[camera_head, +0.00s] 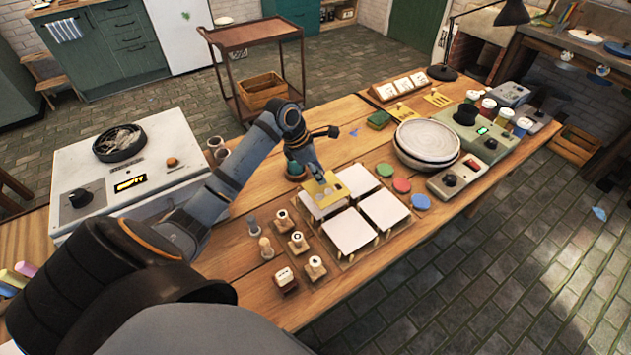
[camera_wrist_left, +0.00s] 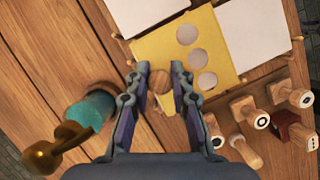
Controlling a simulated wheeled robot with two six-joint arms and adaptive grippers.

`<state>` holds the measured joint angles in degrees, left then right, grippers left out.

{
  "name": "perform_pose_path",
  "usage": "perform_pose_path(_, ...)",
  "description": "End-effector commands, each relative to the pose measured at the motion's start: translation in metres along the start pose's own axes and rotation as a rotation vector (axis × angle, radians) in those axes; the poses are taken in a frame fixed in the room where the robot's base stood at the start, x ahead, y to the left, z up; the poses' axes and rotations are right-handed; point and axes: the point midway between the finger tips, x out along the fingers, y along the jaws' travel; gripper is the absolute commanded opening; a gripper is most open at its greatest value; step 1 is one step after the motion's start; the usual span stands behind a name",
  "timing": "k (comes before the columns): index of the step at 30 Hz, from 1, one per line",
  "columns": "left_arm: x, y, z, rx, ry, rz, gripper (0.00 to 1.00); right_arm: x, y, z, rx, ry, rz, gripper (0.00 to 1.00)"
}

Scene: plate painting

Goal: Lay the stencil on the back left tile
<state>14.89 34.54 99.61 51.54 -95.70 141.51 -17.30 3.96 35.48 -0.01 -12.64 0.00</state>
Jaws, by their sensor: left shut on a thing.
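The yellow stencil (camera_head: 328,188) has a row of round holes and a tab with a wooden knob; it also shows in the left wrist view (camera_wrist_left: 207,38). My left gripper (camera_head: 318,172) is shut on the stencil's knob end, seen between the fingers in the wrist view (camera_wrist_left: 160,90). The stencil is over the back left tile (camera_head: 318,209), covering much of it in the head view. I cannot tell whether it touches the tile. The other white tiles are the back right (camera_head: 358,180), front left (camera_head: 347,231) and front right (camera_head: 384,210). My right gripper is not in view.
A teal-topped pot (camera_wrist_left: 90,110) is beside my left gripper. Coloured discs (camera_head: 402,185) and grey plates (camera_head: 427,142) lie to the right. Another yellow stencil (camera_head: 437,98) lies farther back. Bare wood shows at the front right.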

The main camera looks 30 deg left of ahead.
Motion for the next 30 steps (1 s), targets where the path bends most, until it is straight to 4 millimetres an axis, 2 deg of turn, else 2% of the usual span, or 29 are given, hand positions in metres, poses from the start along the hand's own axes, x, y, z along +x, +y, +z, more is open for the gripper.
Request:
perform_pose_path(5,0.003,0.001,-0.004,-0.001,0.0,0.0,0.0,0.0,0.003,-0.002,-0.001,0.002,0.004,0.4)
perform_pose_path(8,0.008,0.003,-0.015,-0.002,0.005,0.0,0.0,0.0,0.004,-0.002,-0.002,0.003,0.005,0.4)
perform_pose_path(13,0.034,0.003,-0.024,-0.001,0.001,-0.001,0.0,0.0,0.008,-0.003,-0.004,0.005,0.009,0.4)
perform_pose_path(20,0.035,0.003,-0.025,0.0,0.001,0.001,0.0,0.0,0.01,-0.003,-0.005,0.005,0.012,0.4)
perform_pose_path(21,0.036,0.003,-0.025,0.0,0.001,0.001,0.23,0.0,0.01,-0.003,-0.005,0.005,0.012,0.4)
perform_pose_path(24,0.036,0.003,-0.025,0.0,0.001,0.001,0.37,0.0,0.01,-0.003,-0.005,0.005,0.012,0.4)
perform_pose_path(26,0.036,0.003,-0.025,0.0,0.001,0.001,0.45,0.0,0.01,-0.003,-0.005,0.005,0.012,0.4)
perform_pose_path(30,0.036,0.003,-0.025,0.0,0.001,0.001,0.45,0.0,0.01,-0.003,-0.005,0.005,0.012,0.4)
